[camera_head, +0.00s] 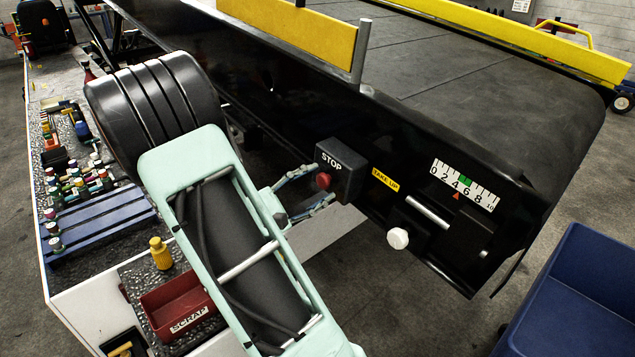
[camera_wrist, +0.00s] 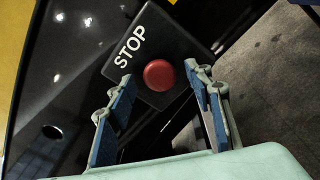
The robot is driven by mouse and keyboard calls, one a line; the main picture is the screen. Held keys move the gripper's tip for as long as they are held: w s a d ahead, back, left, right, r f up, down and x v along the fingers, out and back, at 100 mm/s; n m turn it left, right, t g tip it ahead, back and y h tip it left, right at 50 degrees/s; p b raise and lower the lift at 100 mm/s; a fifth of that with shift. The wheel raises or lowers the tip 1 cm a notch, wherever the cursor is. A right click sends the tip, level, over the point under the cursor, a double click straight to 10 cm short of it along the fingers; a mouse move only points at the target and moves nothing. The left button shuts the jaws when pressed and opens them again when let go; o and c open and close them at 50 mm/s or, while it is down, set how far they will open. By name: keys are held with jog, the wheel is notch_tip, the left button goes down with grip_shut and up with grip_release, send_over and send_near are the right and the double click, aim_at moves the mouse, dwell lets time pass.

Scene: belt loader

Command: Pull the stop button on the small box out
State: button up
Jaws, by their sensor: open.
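The stop button is a round red knob (camera_head: 323,181) on the face of a small black box (camera_head: 343,163) marked STOP, fixed to the side of the black belt loader frame. In the wrist view the red button (camera_wrist: 159,75) sits near the middle, on the black box (camera_wrist: 150,38). My gripper (camera_head: 318,188) is open, its two blue-padded fingers pointing at the box. In the wrist view my gripper (camera_wrist: 158,85) has one finger on each side of the button, with a gap to it on both sides. How far the fingertips are from the box face is hard to tell.
Right of the box are a yellow TAKE UP label (camera_head: 385,180), a white knob (camera_head: 397,238) and a numbered scale (camera_head: 464,185). A bench with bottles, a blue rack (camera_head: 98,232) and a red SCRAP bin (camera_head: 182,305) stands left. A blue bin (camera_head: 575,300) stands lower right.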

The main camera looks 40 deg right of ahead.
jog(key=shift+w+d, duration=0.1)
jog(key=shift+d, duration=0.3)
jog(key=shift+c, duration=0.3)
grip_shut()
